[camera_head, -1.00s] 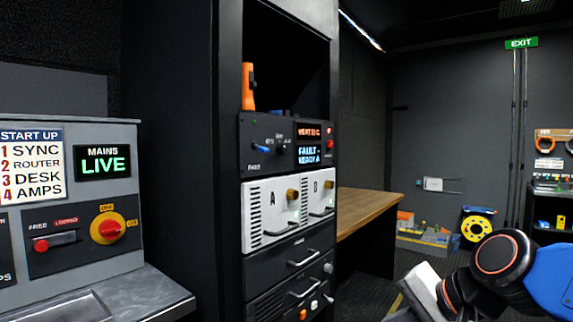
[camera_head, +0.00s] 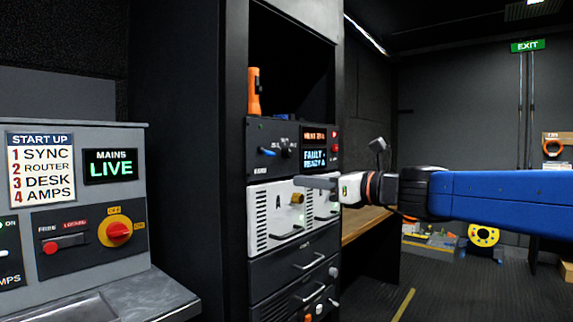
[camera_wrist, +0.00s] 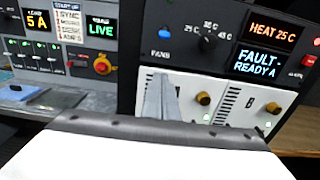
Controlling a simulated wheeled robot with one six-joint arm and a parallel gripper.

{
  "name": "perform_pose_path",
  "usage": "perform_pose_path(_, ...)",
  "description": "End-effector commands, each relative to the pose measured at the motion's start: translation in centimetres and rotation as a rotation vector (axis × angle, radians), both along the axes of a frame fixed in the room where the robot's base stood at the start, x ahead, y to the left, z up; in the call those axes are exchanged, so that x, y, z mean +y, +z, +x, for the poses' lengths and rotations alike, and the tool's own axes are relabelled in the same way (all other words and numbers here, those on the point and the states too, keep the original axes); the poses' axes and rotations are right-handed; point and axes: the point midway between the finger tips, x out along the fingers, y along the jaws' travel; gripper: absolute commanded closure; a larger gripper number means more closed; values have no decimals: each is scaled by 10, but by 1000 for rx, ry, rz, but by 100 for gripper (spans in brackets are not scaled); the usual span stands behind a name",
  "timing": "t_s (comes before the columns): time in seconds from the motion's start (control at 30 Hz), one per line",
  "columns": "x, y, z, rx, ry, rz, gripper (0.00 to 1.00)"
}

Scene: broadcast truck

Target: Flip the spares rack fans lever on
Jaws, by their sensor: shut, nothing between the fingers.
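The spares rack's top control panel (camera_head: 258,131) is dark and carries a small blue-handled fans lever (camera_head: 267,152) at its left. In the wrist view the blue lever (camera_wrist: 164,32) sits just above the FANS label; its exact tilt is hard to tell. My gripper (camera_head: 300,182) is shut and empty, reaching in from the right. Its tips are in front of the white amplifier panel, below and right of the lever, apart from it. In the wrist view the shut gripper (camera_wrist: 160,82) points up toward the FANS label.
Right of the lever are a dark rotary knob (camera_wrist: 206,43) and displays reading HEAT 25 C (camera_wrist: 272,32) and FAULT READY A (camera_wrist: 259,61). Brass knobs (camera_head: 297,198) and handles project from the panels below. An orange object (camera_head: 254,92) stands on top. The mains console (camera_head: 90,190) is at left.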

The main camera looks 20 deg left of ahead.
Motion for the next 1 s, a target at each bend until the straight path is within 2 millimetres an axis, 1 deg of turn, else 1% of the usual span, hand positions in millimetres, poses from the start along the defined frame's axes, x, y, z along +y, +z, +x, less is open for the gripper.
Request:
perform_pose_path(0.37, 2, 2, 1, 12, 1, 11, 100)
perform_pose_path(0.47, 6, 2, 2, 12, 2, 11, 100)
perform_pose_path(0.57, 15, 1, 6, 12, 3, 10, 100)
perform_pose_path(0.67, 28, 1, 11, 12, 3, 10, 100)
perform_pose_path(1.0, 84, 0, 34, 11, 3, 9, 100)
